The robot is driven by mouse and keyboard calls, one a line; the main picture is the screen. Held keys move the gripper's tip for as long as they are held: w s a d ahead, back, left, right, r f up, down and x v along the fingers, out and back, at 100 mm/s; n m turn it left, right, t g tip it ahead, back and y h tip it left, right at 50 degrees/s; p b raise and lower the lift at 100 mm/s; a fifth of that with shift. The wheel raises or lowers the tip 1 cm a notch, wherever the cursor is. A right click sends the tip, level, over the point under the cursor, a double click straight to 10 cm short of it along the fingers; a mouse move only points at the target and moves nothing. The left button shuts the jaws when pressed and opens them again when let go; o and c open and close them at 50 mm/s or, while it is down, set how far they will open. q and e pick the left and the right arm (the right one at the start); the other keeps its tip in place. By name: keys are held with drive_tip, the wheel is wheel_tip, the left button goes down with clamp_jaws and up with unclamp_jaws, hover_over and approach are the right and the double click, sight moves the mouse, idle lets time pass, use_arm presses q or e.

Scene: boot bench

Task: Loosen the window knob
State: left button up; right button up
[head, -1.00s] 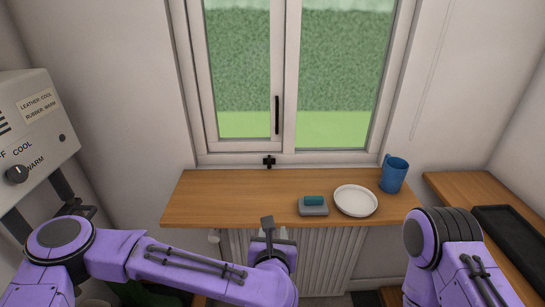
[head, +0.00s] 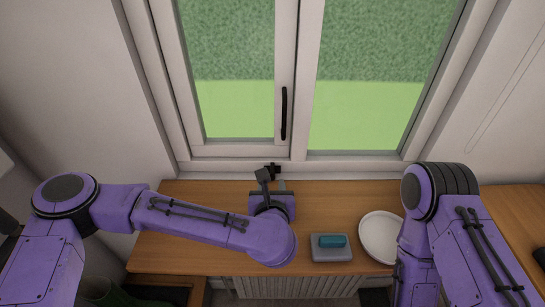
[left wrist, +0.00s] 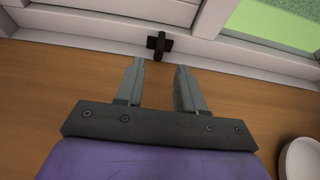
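The window knob (head: 275,168) is a small black cross-shaped knob low on the white window frame, just above the wooden sill board. It also shows in the left wrist view (left wrist: 160,43), at the top centre. My left gripper (head: 272,186) is over the board just in front of the knob. In the left wrist view its two grey fingers (left wrist: 160,68) are apart with nothing between them, and the knob lies just beyond the tips, roughly in line with the gap. Contact with the knob does not show. My right arm is at the right, its gripper out of sight.
The wooden board (head: 200,250) carries a grey block with a teal top (head: 331,247) and a white plate (head: 379,236), partly behind my right arm. A black window handle (head: 284,113) is above the knob. A ribbed radiator (head: 290,287) is below.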

sight(272, 171)
use_arm(q)
drive_tip(key=shift+w, duration=0.4)
drive_tip(key=p+x, duration=0.2)
drive_tip(key=x, duration=0.1)
drive_tip(key=shift+w+d+p, duration=0.1)
drive_tip(key=shift+w+p, duration=0.15)
drive_tip(key=shift+p, duration=0.05)
drive_tip(key=p+x, duration=0.1)
drive_tip(key=x, duration=0.4)
drive_tip(key=shift+w+f, duration=0.1)
drive_tip(key=shift+f, duration=0.2)
drive_tip(key=shift+s+r, duration=0.15)
drive_tip(key=shift+s, duration=0.1)
clamp_jaws()
use_arm(e)
drive_tip(key=r, duration=0.2)
drive_tip(key=s+r, duration=0.1)
drive_tip(key=shift+r, duration=0.4)
